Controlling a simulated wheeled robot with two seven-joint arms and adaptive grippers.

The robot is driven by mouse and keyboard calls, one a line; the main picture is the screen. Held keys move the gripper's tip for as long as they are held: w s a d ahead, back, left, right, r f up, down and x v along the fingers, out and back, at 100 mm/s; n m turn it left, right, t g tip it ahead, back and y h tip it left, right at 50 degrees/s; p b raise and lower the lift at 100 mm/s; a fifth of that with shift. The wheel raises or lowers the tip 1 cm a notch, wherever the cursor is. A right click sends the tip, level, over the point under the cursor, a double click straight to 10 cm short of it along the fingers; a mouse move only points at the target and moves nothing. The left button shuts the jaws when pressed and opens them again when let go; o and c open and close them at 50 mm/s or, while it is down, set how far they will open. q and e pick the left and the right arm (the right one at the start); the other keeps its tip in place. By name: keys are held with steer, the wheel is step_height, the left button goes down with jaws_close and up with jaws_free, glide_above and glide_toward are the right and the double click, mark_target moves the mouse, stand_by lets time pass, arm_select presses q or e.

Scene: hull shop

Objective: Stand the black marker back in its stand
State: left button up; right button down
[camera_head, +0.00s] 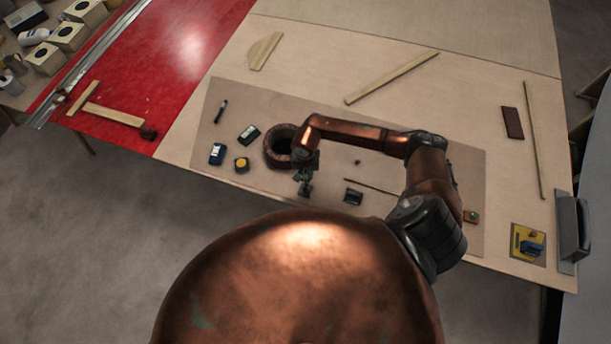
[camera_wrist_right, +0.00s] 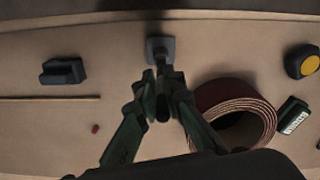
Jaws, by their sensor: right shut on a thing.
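My right gripper (camera_head: 306,178) reaches in from the right and hangs near the mat's front edge, beside the reddish-brown roll. In the right wrist view its fingers (camera_wrist_right: 163,100) are closed around the black marker (camera_wrist_right: 163,108), a dark rod seen nearly end-on. A small dark grey square stand (camera_wrist_right: 160,46) is just beyond the fingertips; it also shows in the head view (camera_head: 305,189) under the gripper. The marker lines up with the stand, but I cannot tell whether its end is inside or above it. My left gripper is not in view.
The reddish-brown roll (camera_head: 276,152) stands close beside the gripper; a dark block (camera_head: 353,197) and thin stick (camera_head: 372,187) lie right. A yellow-topped item (camera_head: 241,165), dark boxes and a dark pen-like item (camera_head: 220,111) lie left. The table's front edge is near.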

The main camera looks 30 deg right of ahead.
mark_target(306, 180)
steer(key=shift+f+b, duration=0.4)
steer(key=shift+b, duration=0.65)
stand_by(1.4)
steer(key=shift+f+b, duration=0.65)
steer(key=shift+b, duration=0.15)
stand_by(0.5)
steer(key=shift+f+b, duration=0.3)
steer(key=shift+b, duration=0.65)
stand_by(1.6)
steer(key=shift+f+b, duration=0.5)
steer(key=shift+b, duration=0.2)
stand_by(1.0)
